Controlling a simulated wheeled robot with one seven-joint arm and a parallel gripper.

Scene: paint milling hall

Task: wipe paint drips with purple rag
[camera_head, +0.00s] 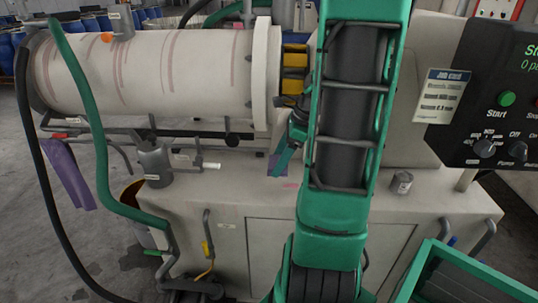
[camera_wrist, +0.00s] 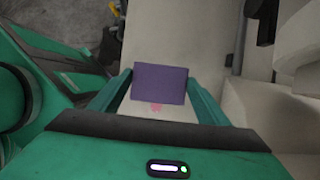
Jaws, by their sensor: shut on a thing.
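My gripper (camera_wrist: 158,80) is shut on a purple rag (camera_wrist: 160,84), which spans the space between the two green fingers in the wrist view. In the head view, the rag's edge (camera_head: 274,164) shows beside my gripper (camera_head: 285,148), low over the pale machine top (camera_head: 236,196). I cannot tell whether the rag touches the surface. A pink paint drip (camera_wrist: 157,106) lies just below the rag in the wrist view. A pink mark also shows on the machine top in the head view (camera_head: 290,186). My arm hides part of the top.
A pale cylinder (camera_head: 150,72) with reddish streaks lies above the machine top. Another purple cloth (camera_head: 68,175) hangs at the left. A grey pot (camera_head: 153,162), green hose (camera_head: 98,140), small can (camera_head: 402,182) and control panel (camera_head: 500,105) stand around. A green crate (camera_head: 450,275) is front right.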

